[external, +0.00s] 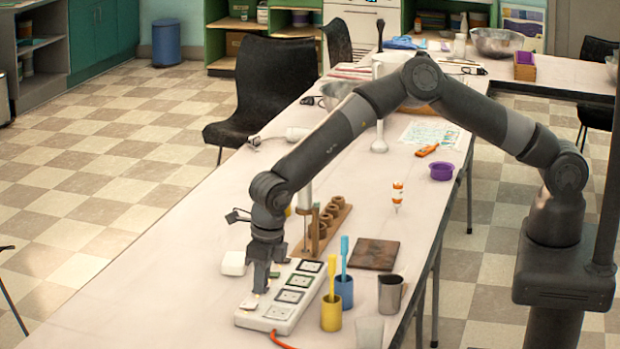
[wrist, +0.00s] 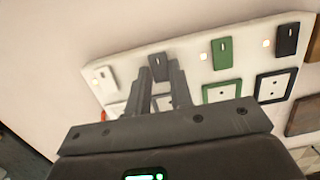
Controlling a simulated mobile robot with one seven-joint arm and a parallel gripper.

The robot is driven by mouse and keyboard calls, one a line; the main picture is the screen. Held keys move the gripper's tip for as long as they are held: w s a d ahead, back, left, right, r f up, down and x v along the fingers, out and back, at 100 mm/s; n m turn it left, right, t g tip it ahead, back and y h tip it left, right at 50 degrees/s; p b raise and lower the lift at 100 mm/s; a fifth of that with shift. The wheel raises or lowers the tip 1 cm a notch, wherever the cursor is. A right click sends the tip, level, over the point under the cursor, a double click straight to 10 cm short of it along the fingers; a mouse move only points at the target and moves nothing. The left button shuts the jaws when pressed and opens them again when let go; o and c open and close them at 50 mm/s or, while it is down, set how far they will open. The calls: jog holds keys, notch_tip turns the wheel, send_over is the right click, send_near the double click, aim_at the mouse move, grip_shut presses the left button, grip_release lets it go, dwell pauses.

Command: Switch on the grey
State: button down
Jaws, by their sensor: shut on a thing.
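A white power strip (external: 283,317) lies on the table. In the wrist view the strip (wrist: 130,62) carries a row of rocker switches: white (wrist: 104,78), grey (wrist: 158,69), green (wrist: 222,53) and black (wrist: 287,39), each with a socket below. Small pale spots show beside the white, green and black switches. My gripper (external: 262,285) points down at the strip's near end. In the wrist view my gripper (wrist: 161,78) has its fingertips at either side of the grey switch, shut on it. The fingers cover part of the sockets below; I cannot tell the grey switch's setting.
A yellow cup (external: 331,314) and a blue cup (external: 344,291), each with a brush, stand close right of the strip. A metal cup (external: 390,295) and a clear glass (external: 369,331) are farther right. A wooden rack (external: 326,228) stands behind. The table is clear to the left.

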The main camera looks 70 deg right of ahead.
aim_at(268, 289)
jog(key=c, duration=1.3)
grip_release()
jog(key=r, duration=0.3)
jog(key=s+r, duration=0.1)
jog(key=r, duration=0.6)
jog(key=shift+s+r, duration=0.2)
jog(key=shift+r, duration=0.15)
